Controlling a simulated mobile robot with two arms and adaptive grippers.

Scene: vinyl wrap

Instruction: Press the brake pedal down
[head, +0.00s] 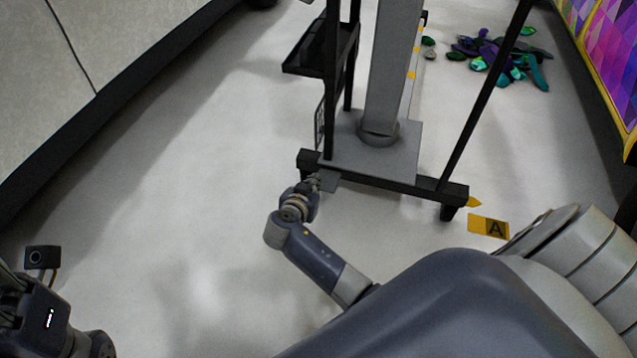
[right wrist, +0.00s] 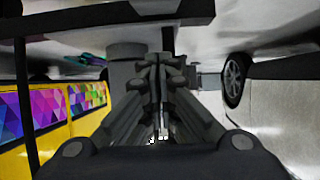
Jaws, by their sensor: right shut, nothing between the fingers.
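A dark wheeled stand with a thick grey post (head: 385,75) stands ahead of me. A small grey plate, which looks like the brake pedal (head: 329,181), sticks out low at the near left of its base. My right gripper (head: 314,183) is shut and empty, with its tips right beside the plate. I cannot tell whether they touch it. In the right wrist view the shut fingers (right wrist: 157,75) point toward the stand's base, and the pedal is not clear there. Of my left arm only the wrist part shows at the lower left; its fingers are out of view.
The stand's black base bar (head: 425,187) runs across on castors, with a black shelf (head: 305,55) on its left. A yellow floor marker "A" (head: 488,227) lies to the right. Scattered coloured pieces (head: 505,58) lie behind. The floor left of the stand is clear.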

